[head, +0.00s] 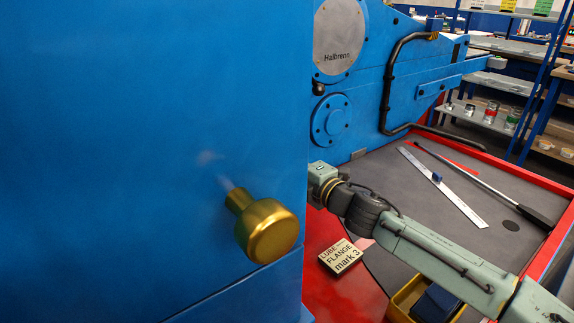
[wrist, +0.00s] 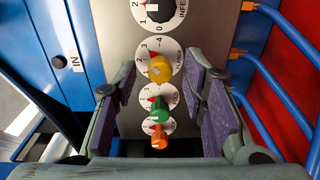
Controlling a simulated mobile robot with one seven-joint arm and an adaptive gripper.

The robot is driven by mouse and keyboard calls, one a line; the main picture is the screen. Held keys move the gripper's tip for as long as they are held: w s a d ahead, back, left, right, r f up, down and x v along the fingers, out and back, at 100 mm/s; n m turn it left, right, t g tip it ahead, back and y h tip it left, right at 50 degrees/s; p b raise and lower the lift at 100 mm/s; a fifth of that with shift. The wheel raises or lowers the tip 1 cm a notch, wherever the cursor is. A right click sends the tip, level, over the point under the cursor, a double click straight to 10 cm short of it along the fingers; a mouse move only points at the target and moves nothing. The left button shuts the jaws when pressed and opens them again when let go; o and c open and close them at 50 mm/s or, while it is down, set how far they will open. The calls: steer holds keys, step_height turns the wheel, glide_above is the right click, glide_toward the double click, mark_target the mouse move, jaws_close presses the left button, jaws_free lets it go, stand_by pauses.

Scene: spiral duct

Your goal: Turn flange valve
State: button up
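In the wrist view a grey panel (wrist: 118,20) carries a column of dials. A yellow knob (wrist: 160,68) sits on a white numbered dial whose partly covered label appears to read FLANGE. A green knob (wrist: 158,114) and an orange knob (wrist: 159,140) are below it, and a black INFEED knob (wrist: 159,10) is above. My gripper (wrist: 163,72) is open, its purple-padded fingers left and right of the yellow knob, with gaps visible on both sides. Depth between fingertips and knob is hard to judge. In the head view the blue machine hides my gripper and the panel.
In the head view a sign (head: 341,257) reads LUBE, FLANGE and mark 3, with small words unclear. A large brass knob (head: 266,231) juts from the blue machine (head: 120,130). In the wrist view blue pipes (wrist: 262,65) run close by the right finger.

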steer(key=shift+s, duration=0.1)
steer(key=v, duration=1.2)
